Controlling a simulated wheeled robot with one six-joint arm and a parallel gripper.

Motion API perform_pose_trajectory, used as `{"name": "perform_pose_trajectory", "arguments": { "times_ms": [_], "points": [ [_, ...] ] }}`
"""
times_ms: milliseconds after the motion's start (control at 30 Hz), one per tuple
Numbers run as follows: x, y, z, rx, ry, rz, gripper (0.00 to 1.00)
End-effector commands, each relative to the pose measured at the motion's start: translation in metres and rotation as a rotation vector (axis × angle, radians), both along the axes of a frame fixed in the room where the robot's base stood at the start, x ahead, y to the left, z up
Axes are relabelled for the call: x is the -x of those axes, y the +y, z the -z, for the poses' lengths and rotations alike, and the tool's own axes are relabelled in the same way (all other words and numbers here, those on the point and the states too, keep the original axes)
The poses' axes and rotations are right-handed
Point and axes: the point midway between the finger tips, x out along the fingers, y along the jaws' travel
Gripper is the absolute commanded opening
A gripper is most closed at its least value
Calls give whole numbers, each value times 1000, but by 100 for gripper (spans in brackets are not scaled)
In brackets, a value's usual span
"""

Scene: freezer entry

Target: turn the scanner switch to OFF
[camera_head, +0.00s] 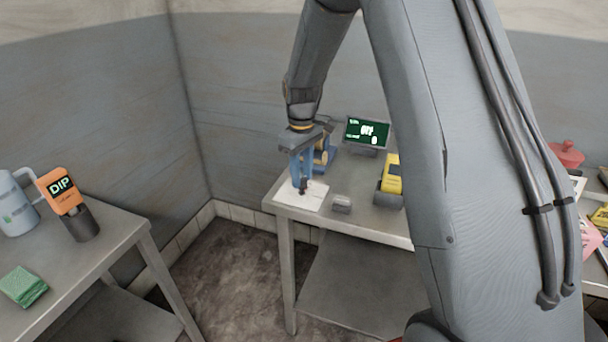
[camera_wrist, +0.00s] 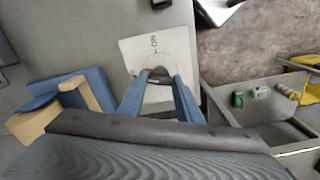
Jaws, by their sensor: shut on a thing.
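The switch is a dark knob (camera_head: 303,186) on a white plate (camera_head: 316,199) near the left front corner of the steel table. My gripper (camera_head: 303,183) points down over the plate, its blue fingers closed on the knob. In the wrist view the fingertips (camera_wrist: 160,82) sit on either side of the dark knob (camera_wrist: 158,72). The white plate (camera_wrist: 132,52) carries an "ON" label near the knob's far side; the fingers cover part of the plate. A small display (camera_head: 367,131) behind the gripper shows light text that appears to read OFF.
A blue and tan object (camera_wrist: 62,100) stands beside the plate. A yellow and grey device (camera_head: 391,182) and a small grey block (camera_head: 341,204) are on the same table.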

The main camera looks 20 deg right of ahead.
Motion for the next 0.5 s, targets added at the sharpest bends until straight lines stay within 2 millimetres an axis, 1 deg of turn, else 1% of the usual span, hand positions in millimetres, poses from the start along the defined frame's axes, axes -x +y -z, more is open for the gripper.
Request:
{"name": "perform_pose_trajectory", "arguments": {
  "times_ms": [200, 500],
  "points": [
    [2, 0, 1, 0, 7, -168, 9],
    [3, 0, 1, -1, 8, -317, 9]
  ]
}}
